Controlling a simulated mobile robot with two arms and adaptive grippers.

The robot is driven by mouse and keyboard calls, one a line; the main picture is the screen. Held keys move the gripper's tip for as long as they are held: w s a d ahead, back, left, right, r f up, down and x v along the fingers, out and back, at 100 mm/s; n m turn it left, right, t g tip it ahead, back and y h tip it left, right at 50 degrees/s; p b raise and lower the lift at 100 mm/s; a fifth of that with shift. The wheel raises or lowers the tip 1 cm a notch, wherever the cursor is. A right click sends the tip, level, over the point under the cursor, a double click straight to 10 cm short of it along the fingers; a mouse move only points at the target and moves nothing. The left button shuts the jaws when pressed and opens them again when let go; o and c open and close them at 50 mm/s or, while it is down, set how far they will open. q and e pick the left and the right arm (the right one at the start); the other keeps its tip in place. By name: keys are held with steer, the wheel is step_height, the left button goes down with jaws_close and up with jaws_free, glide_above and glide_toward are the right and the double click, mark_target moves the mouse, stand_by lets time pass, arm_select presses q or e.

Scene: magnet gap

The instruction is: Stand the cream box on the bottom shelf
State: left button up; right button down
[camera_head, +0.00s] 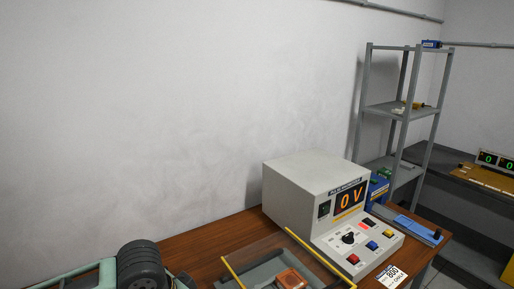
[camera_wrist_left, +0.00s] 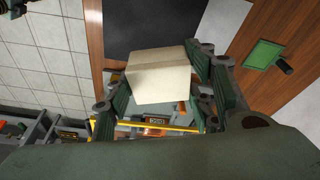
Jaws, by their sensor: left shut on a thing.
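A plain cream box (camera_wrist_left: 160,77) sits between the fingers of my left gripper (camera_wrist_left: 160,100) in the left wrist view. The gripper is shut on it, and two of its faces show. The held box and my left gripper are not seen in the head view. A grey metal shelf rack (camera_head: 413,75) stands at the back right in the head view. Its lowest visible shelf (camera_head: 404,174) is partly hidden behind the instrument and blue and green items. My right gripper is not in view.
A large cream instrument (camera_head: 305,185) reading "0 V" stands on the wooden table (camera_head: 215,260). A yellow-edged clear cover (camera_head: 270,258) lies in front of it. Small items sit on the middle shelf (camera_head: 385,113). A dark bench (camera_head: 450,190) stands at right.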

arm_select(q)
steer(key=a+r+n+y, duration=0.1)
steer(key=a+r+n, duration=0.2)
steer(key=r+n, duration=0.4)
steer(key=shift+s+a+r+t+y, duration=0.3)
steer(key=shift+r+t+y, duration=0.1)
steer(key=shift+r, duration=0.2)
steer(key=shift+w+a+r, duration=0.1)
steer(key=shift+w, duration=0.05)
